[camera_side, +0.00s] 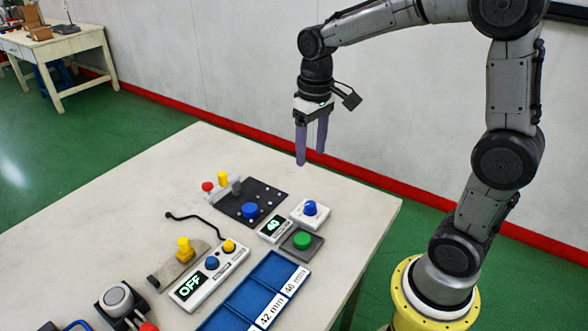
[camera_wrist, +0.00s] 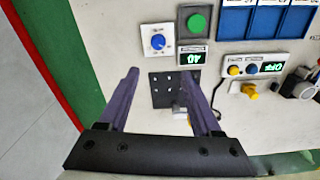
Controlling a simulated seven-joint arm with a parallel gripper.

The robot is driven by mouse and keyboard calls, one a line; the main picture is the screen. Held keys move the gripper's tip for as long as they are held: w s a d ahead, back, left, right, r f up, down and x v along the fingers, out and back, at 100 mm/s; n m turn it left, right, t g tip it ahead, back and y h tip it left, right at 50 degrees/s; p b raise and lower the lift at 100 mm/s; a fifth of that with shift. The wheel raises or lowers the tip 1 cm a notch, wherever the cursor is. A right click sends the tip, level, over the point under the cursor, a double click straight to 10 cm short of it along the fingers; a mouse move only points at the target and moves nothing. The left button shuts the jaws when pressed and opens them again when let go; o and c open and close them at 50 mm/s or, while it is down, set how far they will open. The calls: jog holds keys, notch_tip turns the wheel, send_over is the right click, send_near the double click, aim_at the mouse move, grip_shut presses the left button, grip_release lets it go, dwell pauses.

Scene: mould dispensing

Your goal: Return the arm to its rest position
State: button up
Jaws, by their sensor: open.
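My gripper (camera_side: 312,143) hangs above the back of the worktable with its purple fingers pointing down. In the wrist view the two fingers of the gripper (camera_wrist: 166,80) are apart, with nothing between them. Below it in the side view lies a dark plate (camera_side: 265,203) with a blue knob and small white dots. In the wrist view the dark plate (camera_wrist: 160,92) is partly hidden by a finger. The gripper touches nothing on the table.
The worktable (camera_side: 190,150) holds a blue-knob box (camera_side: 310,211), a green button (camera_side: 302,240), a small display (camera_side: 274,227), a controller reading OFF (camera_side: 208,275) and a blue sorting tray (camera_side: 245,296). A wall stands behind. The air around the gripper is free.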

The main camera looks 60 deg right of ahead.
jog(key=s+a+r+n+t, duration=0.1)
jog(key=s+a+t, duration=0.1)
jog(key=s, duration=0.6)
jog(key=s+a+r+t, duration=0.2)
jog(key=s+a+t, duration=0.1)
jog(key=s, duration=0.5)
jog(key=shift+s+n, duration=0.4)
